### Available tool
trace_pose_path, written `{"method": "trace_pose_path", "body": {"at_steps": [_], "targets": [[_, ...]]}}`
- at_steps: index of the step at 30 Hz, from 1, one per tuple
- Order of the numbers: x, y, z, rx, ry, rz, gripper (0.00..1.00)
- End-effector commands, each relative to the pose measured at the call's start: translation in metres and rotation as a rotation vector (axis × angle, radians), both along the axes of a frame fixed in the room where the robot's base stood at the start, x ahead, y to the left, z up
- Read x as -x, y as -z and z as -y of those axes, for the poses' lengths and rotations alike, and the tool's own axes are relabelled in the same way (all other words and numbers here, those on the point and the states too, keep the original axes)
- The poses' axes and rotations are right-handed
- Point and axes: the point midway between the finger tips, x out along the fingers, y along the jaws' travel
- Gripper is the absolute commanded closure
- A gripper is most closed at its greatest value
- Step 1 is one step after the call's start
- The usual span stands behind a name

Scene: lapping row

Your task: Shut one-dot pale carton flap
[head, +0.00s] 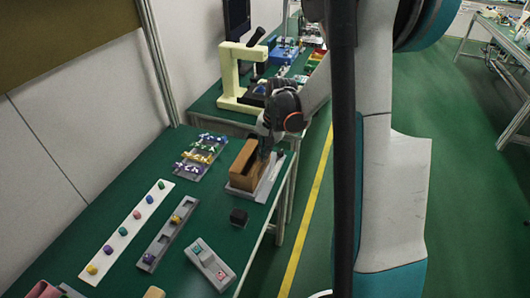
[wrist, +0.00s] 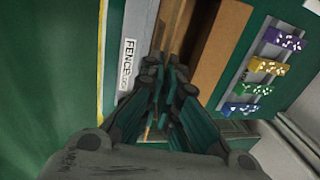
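A brown carton (head: 244,167) stands in a grey holder on the green bench in the head view. Its tan panels (wrist: 221,45) fill the upper middle of the wrist view, with a dark gap beside them. I cannot make out a dot mark or which panel is the flap. My gripper (head: 266,149) is at the carton's far right side in the head view. In the wrist view my gripper's fingers (wrist: 165,68) are drawn together over the carton's edge, with nothing visible between them. Whether they touch it is hidden.
A grey tray of coloured dotted blocks (head: 203,150) lies left of the carton. A label reading FENCE (wrist: 128,65) is beside the fingers. A cream machine frame (head: 240,75) stands behind.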

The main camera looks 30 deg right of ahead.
Motion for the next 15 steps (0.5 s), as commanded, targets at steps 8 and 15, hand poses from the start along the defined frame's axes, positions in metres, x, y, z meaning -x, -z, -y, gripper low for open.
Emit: {"method": "trace_pose_path", "body": {"at_steps": [8, 15], "targets": [[-0.008, -0.002, -0.007, 0.121, -0.004, -0.151, 1.0], [-0.014, 0.0, -0.012, 0.25, -0.004, -0.312, 1.0]]}}
